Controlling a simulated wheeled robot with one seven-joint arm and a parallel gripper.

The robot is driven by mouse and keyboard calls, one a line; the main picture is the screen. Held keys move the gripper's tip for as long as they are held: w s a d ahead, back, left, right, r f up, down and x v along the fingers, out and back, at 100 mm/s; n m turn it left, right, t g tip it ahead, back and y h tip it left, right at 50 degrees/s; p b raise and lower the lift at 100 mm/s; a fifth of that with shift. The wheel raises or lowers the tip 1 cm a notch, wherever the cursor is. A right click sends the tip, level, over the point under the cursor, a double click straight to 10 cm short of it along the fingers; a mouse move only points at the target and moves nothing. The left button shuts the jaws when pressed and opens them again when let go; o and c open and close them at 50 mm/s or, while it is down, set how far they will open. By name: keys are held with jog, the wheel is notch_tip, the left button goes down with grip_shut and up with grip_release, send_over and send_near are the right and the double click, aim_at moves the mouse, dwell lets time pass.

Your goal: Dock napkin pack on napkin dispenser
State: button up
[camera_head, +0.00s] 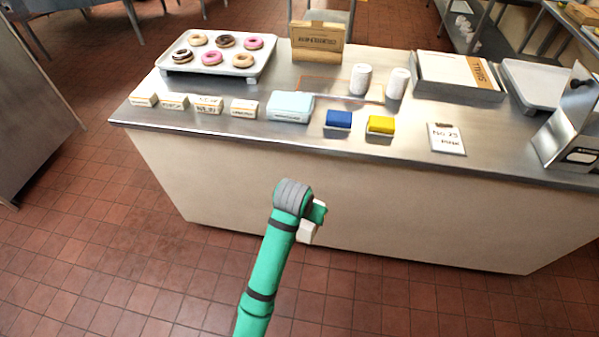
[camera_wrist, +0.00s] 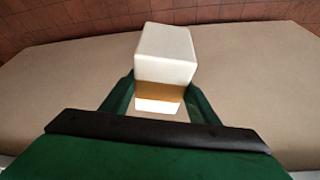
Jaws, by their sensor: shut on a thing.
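My gripper (camera_wrist: 160,92) is shut on a white block with a tan-brown band, which looks like the napkin pack (camera_wrist: 164,55). The green fingers sit on either side of it near the band. In the head view the pack (camera_head: 308,232) shows as a small pale block beside my gripper (camera_head: 316,213), in front of the counter's front panel and apart from the counter top. A metal box with a slanted plate and a dark knob, perhaps the napkin dispenser (camera_head: 568,138), stands at the counter's right end. Its label is too small to read.
The steel counter (camera_head: 290,138) carries a donut tray (camera_head: 182,69), several small banded packs (camera_head: 208,104), a pale blue box (camera_head: 291,107), blue (camera_head: 338,120) and yellow (camera_head: 380,125) blocks, two white cylinders (camera_head: 361,80) and a clipboard (camera_head: 446,138). Tiled floor (camera_head: 130,240) before it is clear.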

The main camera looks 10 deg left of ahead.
jog(key=s+d+f+n, duration=0.1)
jog(key=s+d+f, duration=0.2)
jog(key=f, duration=0.6)
jog(key=s+d+f+n+y, duration=0.1)
jog(key=s+d+f+n, duration=0.1)
jog(key=f, duration=0.7)
jog(key=shift+s+d, duration=0.45)
jog(key=shift+d, duration=0.1)
jog(key=shift+w+d+r, duration=0.2)
jog(key=shift+w+r, duration=0.35)
jog(key=shift+w, duration=0.05)
